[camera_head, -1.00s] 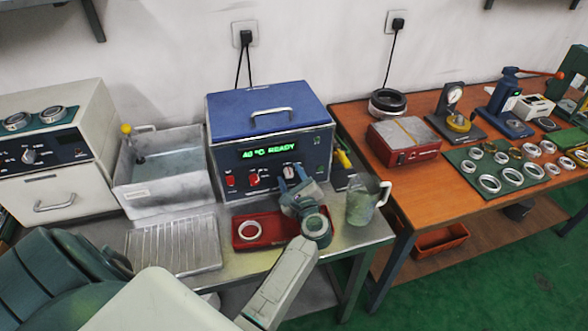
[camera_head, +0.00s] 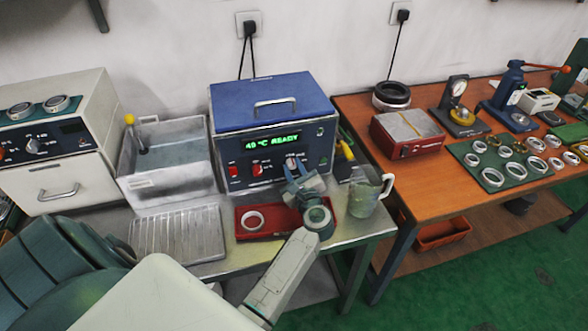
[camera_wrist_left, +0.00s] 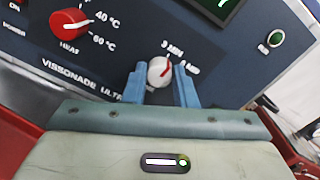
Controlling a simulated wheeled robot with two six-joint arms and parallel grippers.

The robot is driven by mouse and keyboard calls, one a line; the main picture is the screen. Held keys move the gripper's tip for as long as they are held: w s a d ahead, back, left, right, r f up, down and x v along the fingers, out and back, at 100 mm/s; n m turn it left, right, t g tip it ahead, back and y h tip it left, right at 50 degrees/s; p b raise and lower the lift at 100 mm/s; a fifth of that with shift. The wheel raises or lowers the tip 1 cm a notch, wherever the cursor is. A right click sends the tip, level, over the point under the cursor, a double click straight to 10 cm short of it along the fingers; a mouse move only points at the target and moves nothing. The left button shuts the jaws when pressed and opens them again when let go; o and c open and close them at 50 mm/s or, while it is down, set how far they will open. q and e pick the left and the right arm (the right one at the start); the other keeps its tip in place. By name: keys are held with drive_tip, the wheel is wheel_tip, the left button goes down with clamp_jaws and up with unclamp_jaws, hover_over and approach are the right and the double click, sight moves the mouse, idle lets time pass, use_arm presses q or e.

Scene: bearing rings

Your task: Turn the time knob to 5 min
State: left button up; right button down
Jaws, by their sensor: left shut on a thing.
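The white time knob (camera_wrist_left: 160,72) with a red pointer line is on the dark front panel of the blue-lidded machine (camera_head: 270,105). In the wrist view the labels 3 MIN and another, partly hidden MIN mark stand above and right of it. The red line points up and to the right; its exact setting is hard to tell. My left gripper (camera_wrist_left: 160,85) has its blue fingers on either side of the knob, shut on it. In the head view the gripper (camera_head: 295,168) reaches up to the panel from below. My right gripper is not in view.
A red heat knob (camera_wrist_left: 68,24) sits left on the panel; a green button (camera_wrist_left: 275,38) sits right. Below the machine are a red tray with a ring (camera_head: 253,220) and a glass jug (camera_head: 365,192). A sink basin (camera_head: 165,185) stands to the left.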

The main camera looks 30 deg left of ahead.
use_arm(q)
drive_tip(key=m, duration=0.2)
drive_tip(key=shift+m, duration=0.4)
drive_tip(key=shift+m+p, duration=0.3)
drive_tip(key=shift+m, duration=0.6)
drive_tip(key=m, duration=0.2)
drive_tip(key=shift+m+t+p, duration=0.3)
drive_tip(key=shift+p, duration=0.1)
drive_tip(key=shift+f+m+p, duration=0.1)
drive_tip(key=shift+m+p, duration=0.5)
drive_tip(key=shift+m, duration=0.8)
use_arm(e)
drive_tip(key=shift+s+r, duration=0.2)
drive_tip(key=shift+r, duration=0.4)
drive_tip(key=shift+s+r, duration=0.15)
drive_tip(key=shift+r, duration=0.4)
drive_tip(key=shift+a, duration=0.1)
use_arm(q)
drive_tip(key=o, duration=1)
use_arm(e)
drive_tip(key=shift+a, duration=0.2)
